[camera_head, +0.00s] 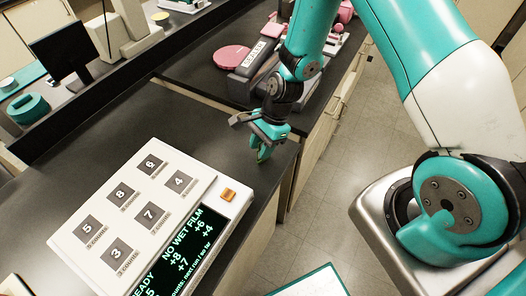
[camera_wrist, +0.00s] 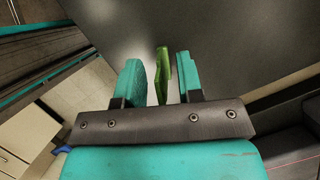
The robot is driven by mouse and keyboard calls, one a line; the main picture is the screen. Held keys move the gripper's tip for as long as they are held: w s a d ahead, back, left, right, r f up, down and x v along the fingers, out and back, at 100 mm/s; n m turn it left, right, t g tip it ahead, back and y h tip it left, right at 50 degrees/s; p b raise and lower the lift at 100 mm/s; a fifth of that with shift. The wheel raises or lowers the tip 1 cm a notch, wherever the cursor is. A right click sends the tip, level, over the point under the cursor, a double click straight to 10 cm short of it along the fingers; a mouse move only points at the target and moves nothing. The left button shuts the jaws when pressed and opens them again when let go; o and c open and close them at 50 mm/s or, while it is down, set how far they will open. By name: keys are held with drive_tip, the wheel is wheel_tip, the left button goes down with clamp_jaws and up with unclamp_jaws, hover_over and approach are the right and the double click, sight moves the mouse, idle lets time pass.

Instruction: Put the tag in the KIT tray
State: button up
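A small green piece (camera_wrist: 163,74), which looks like the tag, stands between the two teal fingers of my gripper (camera_wrist: 158,80) in the wrist view. Dark gaps show on both sides of it, so the fingers are open around it and do not appear to touch it. In the head view my gripper (camera_head: 265,142) is low over the dark bench near its right edge. A bit of green (camera_head: 263,156) shows at its fingertips. I cannot make out a tray marked KIT in either view.
A white panel (camera_head: 205,184) with numbered squares and a lit display lies on the bench (camera_head: 130,125) at front left. A grey device (camera_head: 248,75) and a pink disc (camera_head: 232,57) are behind my gripper. A teal-edged board (camera_head: 312,284) shows at the bottom.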

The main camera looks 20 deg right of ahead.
clamp_jaws()
